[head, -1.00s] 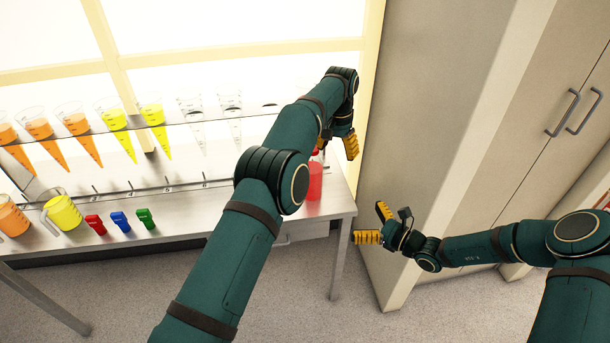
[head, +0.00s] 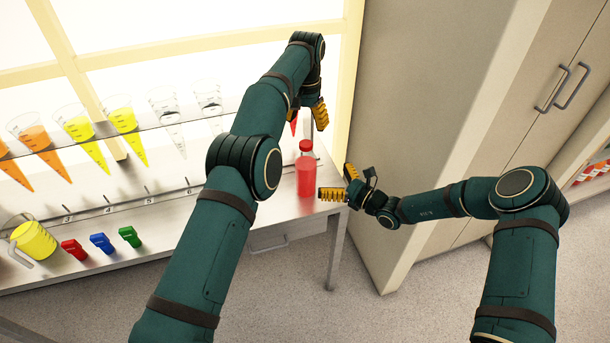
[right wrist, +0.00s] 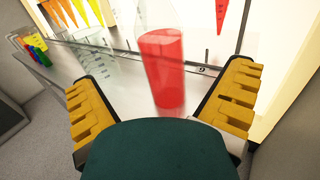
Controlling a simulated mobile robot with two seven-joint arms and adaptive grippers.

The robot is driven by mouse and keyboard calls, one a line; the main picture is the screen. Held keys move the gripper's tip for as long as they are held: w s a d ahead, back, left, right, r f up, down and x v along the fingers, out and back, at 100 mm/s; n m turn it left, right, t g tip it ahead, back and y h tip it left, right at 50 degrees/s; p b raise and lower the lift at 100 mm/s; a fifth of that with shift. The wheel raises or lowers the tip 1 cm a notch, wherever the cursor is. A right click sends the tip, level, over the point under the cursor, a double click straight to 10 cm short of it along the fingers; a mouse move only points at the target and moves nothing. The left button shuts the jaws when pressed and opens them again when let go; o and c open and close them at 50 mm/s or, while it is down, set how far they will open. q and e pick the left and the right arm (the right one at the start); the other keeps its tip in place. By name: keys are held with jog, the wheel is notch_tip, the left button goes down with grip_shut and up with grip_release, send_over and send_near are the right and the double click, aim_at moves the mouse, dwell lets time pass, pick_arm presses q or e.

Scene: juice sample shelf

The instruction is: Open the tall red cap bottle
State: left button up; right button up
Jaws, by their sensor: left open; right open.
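A tall clear bottle of red liquid with a red cap (head: 305,171) stands upright near the right end of the steel bench (head: 262,222). The bottle also shows in the right wrist view (right wrist: 160,65), between the open fingers and beyond them; its top is cut off there. My right gripper (head: 338,183) is open beside the bottle, to its right in the head view, and it also shows in the right wrist view (right wrist: 165,112). My left gripper (head: 306,118) is open and above the bottle, partly hidden by its own arm.
A glass shelf holds several cones with orange, yellow or clear contents (head: 125,120). A yellow jug (head: 35,240) and red (head: 74,249), blue (head: 102,243) and green (head: 130,236) items stand on the bench at left. A tall cabinet (head: 430,110) stands right of the bench.

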aim_at(306, 164)
pick_arm(q)
jog(key=shift+a, duration=0.1)
pick_arm(e)
jog(key=x, duration=1)
grip_shut()
pick_arm(q)
jog(key=m, duration=0.5)
jog(key=shift+m, duration=0.3)
jog(key=m, duration=0.3)
jog(key=shift+m, duration=0.3)
jog(key=m, duration=0.3)
jog(key=shift+m, duration=0.4)
jog(key=m, duration=1.3)
jog(key=shift+m, duration=0.4)
jog(key=shift+f, duration=4.05)
